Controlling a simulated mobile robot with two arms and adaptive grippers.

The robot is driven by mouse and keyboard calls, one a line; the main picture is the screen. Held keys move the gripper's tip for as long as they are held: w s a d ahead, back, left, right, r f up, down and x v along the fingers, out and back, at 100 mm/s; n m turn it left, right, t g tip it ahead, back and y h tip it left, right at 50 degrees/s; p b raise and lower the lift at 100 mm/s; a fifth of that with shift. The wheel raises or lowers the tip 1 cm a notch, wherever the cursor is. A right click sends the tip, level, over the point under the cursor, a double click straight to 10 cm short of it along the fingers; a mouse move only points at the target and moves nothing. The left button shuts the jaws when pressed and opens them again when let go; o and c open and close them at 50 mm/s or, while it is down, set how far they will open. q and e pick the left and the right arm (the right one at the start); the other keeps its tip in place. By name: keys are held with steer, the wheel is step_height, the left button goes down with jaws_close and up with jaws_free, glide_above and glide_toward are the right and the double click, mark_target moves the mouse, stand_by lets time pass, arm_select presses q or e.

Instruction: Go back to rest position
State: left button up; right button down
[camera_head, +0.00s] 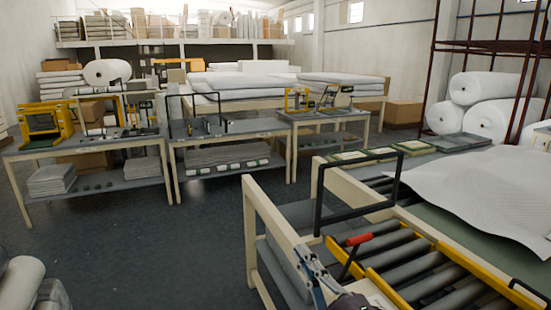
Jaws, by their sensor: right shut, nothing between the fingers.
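My right gripper (307,262) shows at the bottom edge, right of centre, with its metal fingers pointing up and left. It is shut and empty. It is in front of the cream frame of the roller table (262,225), close to a red-handled lever (358,240); I cannot tell whether it touches the frame. The rest of its arm is cut off by the lower edge. My left gripper is not in view.
A white wadding sheet (478,190) lies on the table at right, beside grey rollers (405,270). A black frame (318,205) stands at its near end. Workbenches (90,143) line the left. Wadding rolls (490,87) lie at back right. Dark floor (160,255) is open at left.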

steer(key=s+d+f+m+g+h, duration=0.35)
steer(key=d+f+m, duration=0.25)
steer(key=f, duration=0.4)
steer(key=s+d+f+m+g+h, duration=0.35)
steer(key=d+f+m+h, duration=0.2)
steer(key=f, duration=0.45)
steer(key=s+d+f+m+g, duration=0.2)
steer(key=s+f+g, duration=0.2)
steer(key=s+f, duration=0.5)
steer(key=s+d+f+m+g, duration=0.1)
steer(key=s+f+m+g, duration=0.3)
steer(key=s, duration=1)
step_height(320, 180, down, 28)
steer(key=s+n+g, duration=0.1)
steer(key=n+g, duration=0.1)
steer(key=s+d+f+g+b, duration=0.1)
steer(key=s+d+f, duration=0.2)
steer(key=s+f, duration=1.3)
steer(key=shift+s+d, duration=0.15)
steer(key=shift+s, duration=0.35)
